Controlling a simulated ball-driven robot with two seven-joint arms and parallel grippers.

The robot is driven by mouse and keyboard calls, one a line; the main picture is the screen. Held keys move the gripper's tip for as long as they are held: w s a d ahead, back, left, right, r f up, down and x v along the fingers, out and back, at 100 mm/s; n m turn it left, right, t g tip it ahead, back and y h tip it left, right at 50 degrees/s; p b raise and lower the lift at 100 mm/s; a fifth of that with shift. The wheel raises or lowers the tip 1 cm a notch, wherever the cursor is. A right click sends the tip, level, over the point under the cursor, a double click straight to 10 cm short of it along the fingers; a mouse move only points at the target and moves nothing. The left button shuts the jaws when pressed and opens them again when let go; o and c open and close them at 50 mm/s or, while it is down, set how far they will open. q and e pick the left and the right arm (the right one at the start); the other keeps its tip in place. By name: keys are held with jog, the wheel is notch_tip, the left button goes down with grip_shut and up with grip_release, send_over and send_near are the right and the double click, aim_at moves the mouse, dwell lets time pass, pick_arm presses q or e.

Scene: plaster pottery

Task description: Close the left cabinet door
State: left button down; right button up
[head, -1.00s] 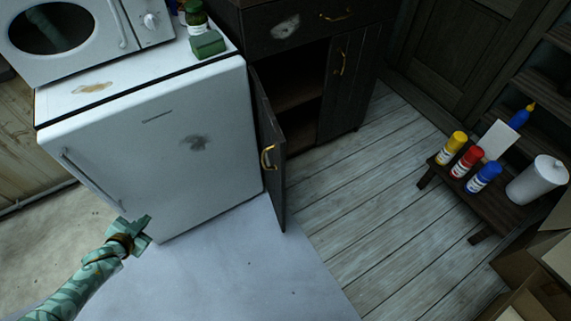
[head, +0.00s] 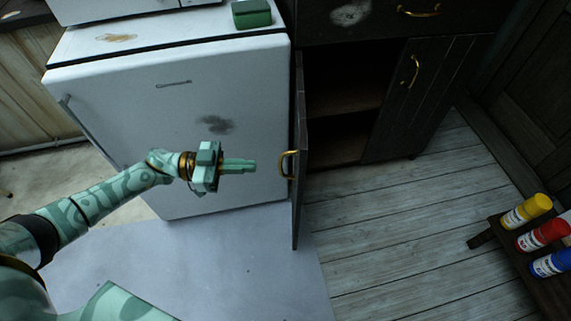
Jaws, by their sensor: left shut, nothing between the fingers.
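The left cabinet door (head: 299,205) of the dark cabinet stands open, seen nearly edge-on beside the white fridge. Its brass handle (head: 289,165) faces left, toward the fridge. The right cabinet door (head: 428,95) is closed, with its own brass handle. My left gripper (head: 250,166) is shut and empty, in front of the fridge and left of the open door's handle, with a small gap in the picture. A green patterned arm part of mine shows at the bottom edge; my right gripper is not in view.
The white fridge (head: 200,125) stands close left of the open door, with a green box (head: 251,13) on top. The cabinet interior (head: 343,80) is dark, with a shelf. A low bench (head: 487,238) with yellow, red and blue bottles stands at the right. The plank floor (head: 400,220) between is clear.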

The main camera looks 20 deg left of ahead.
pick_arm(q)
jog(key=b+x, duration=0.1)
jog(key=x, duration=0.8)
jog(key=shift+b, duration=0.4)
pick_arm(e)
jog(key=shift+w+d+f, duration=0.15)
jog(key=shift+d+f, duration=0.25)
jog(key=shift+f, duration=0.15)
pick_arm(q)
jog(key=shift+d, duration=0.1)
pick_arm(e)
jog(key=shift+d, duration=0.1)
